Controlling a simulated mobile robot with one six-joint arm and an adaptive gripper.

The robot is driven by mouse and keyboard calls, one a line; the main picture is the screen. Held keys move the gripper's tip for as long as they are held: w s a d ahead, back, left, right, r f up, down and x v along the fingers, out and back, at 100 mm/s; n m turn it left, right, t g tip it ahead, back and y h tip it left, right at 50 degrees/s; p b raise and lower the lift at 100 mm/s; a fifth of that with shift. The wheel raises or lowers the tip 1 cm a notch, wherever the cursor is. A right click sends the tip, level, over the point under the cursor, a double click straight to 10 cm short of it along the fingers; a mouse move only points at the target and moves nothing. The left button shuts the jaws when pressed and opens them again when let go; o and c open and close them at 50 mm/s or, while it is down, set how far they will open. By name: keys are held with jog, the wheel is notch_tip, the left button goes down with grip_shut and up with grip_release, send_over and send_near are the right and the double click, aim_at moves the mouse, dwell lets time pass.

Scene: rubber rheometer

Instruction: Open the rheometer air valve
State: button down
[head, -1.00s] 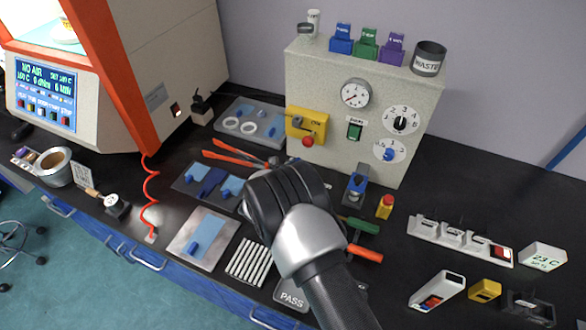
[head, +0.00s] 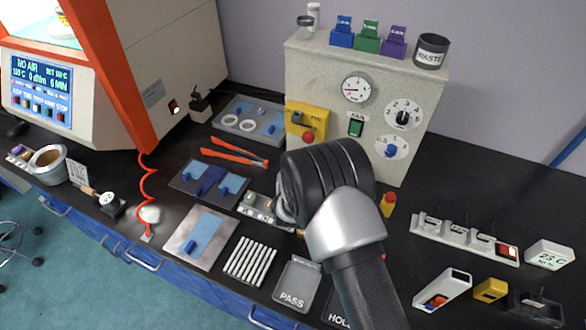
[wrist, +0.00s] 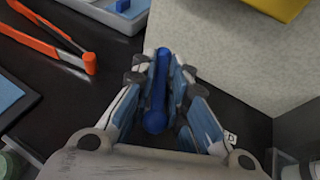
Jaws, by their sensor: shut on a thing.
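My gripper (wrist: 160,68) is shut on a long blue handle (wrist: 156,110) in the wrist view. The handle lies lengthwise between the two fingers, next to the grey side of the instrument box. In the head view my gripper and wrist hide the handle and the valve body, so its angle is not clear there. The rheometer (head: 118,120) stands at the left with an orange frame. Its screen (head: 40,82) reads NO AIR.
The grey instrument box (head: 300,75) with gauge and dials stands behind my gripper. Orange-handled tongs (head: 232,150) lie to its left; they also show in the wrist view (wrist: 50,40). A small yellow-red item (head: 388,203) stands close to the right. Trays and rods lie in front.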

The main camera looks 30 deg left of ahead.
jog(key=shift+r, duration=0.1)
jog(key=c, duration=1.7)
grip_release()
jog(key=v, duration=1.2)
jog(key=shift+d, duration=0.1)
jog(key=shift+w, duration=0.1)
